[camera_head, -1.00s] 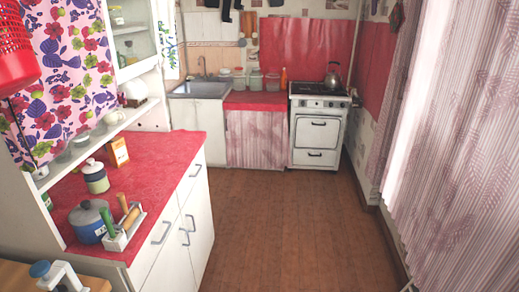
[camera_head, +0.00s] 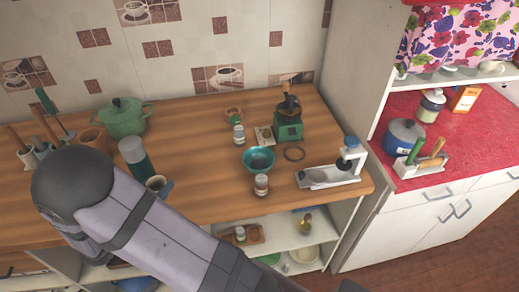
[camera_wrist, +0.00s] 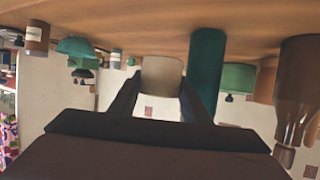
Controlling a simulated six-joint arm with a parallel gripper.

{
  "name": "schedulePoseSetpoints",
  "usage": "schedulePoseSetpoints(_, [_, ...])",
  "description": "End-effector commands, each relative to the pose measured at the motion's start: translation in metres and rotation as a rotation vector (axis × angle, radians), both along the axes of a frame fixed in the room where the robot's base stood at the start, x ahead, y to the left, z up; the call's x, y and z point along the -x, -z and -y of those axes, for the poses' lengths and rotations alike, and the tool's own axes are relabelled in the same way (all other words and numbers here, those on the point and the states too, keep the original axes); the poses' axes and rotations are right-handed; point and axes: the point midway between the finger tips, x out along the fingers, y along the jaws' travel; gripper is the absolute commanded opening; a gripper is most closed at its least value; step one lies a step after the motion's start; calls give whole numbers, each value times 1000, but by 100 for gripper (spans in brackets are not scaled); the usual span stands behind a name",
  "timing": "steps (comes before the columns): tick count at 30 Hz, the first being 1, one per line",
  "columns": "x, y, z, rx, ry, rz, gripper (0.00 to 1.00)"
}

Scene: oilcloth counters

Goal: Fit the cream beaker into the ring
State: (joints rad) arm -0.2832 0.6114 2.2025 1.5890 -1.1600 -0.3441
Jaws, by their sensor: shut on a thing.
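In the wrist view, which is upside down, the beaker (camera_wrist: 162,77) stands between both fingers of my gripper (camera_wrist: 160,95). My gripper is shut on it. I cannot tell whether its base touches the counter.
A dark teal cylinder (camera_head: 133,157) stands close beside the beaker. A green pot (camera_head: 124,117) is behind it. Bare wood lies between beaker and bowl.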

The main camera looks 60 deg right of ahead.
Motion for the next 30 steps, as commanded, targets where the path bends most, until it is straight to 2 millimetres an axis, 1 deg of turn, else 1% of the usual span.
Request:
schedulePoseSetpoints(1, [-4, 0, 19, -1, 12, 4, 20])
schedulePoseSetpoints(5, [-11, -7, 61, 0, 19, 4, 20])
schedulePoseSetpoints(7, [-12, -11, 85, 1, 23, 5, 20])
schedulePoseSetpoints(11, [-7, -21, 133, 1, 29, 5, 20])
schedulePoseSetpoints(12, [-4, -24, 148, 2, 31, 5, 20])
schedulePoseSetpoints(14, [3, -28, 169, 2, 34, 4, 20])
schedulePoseSetpoints(18, [24, -40, 217, 3, 41, 4, 20])
schedulePoseSetpoints(23, [58, -53, 266, 4, 53, 2, 20])
schedulePoseSetpoints(24, [68, -56, 278, 4, 57, 2, 20])
schedulePoseSetpoints(26, [84, -60, 293, 4, 64, 2, 20])
schedulePoseSetpoints(27, [95, -63, 303, 4, 70, 2, 20])
schedulePoseSetpoints(29, [113, -66, 317, 4, 78, 1, 20])
schedulePoseSetpoints(30, [125, -69, 326, 4, 84, 0, 20])
